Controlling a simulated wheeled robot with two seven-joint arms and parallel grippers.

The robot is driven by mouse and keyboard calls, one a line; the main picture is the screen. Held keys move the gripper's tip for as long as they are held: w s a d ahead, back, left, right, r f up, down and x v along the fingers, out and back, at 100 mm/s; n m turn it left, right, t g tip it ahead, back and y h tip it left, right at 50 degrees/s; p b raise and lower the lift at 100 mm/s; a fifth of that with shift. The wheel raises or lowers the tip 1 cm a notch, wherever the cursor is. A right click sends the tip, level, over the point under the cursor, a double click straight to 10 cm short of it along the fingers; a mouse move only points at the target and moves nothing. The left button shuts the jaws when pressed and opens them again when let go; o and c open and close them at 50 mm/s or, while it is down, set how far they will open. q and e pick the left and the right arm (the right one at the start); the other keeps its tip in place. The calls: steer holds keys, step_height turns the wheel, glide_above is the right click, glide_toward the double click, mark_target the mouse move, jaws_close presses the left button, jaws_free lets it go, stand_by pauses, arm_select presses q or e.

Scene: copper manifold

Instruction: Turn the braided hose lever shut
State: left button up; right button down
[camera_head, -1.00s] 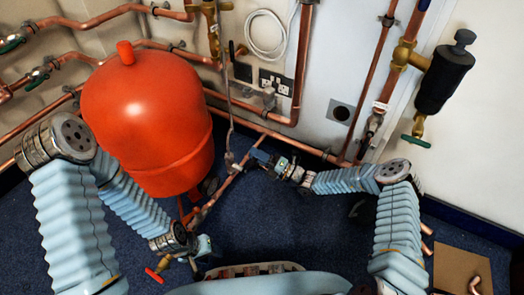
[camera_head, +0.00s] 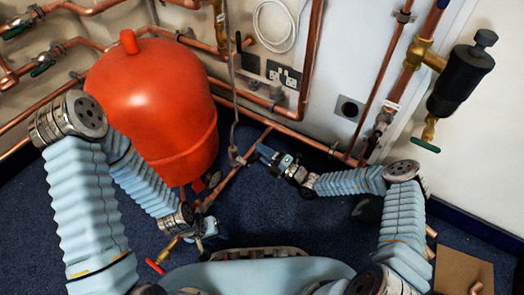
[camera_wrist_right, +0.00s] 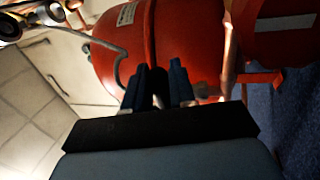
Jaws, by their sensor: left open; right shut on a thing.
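The braided hose (camera_head: 233,105) hangs down the wall beside the red vessel to a small fitting at its lower end. My right gripper (camera_head: 246,158) is at that fitting, shut on what appears to be the hose lever; the lever itself is too small and covered to make out. In the right wrist view the two dark fingers (camera_wrist_right: 158,88) stand close together, and what is between them is not clear. The grey hose (camera_wrist_right: 108,44) curves past them there. My left gripper (camera_head: 208,232) is open, low in front of the vessel, near a brass valve with a red handle (camera_head: 154,267).
The red vessel (camera_head: 155,105) stands left of the hose, and it fills much of the wrist view (camera_wrist_right: 180,40). Copper pipes (camera_head: 300,135) run along the wall behind. A black air vent (camera_head: 460,75) hangs at the right. Blue floor (camera_head: 285,215) between my arms is clear.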

steer(key=c, duration=1.1)
jaws_free()
steer(key=shift+f, duration=0.35)
steer(key=shift+r, duration=0.1)
steer(key=shift+d, duration=0.1)
steer(key=p+v, duration=0.1)
steer(key=v, duration=1.2)
steer(key=shift+s+d, duration=0.25)
steer(key=shift+d, duration=0.05)
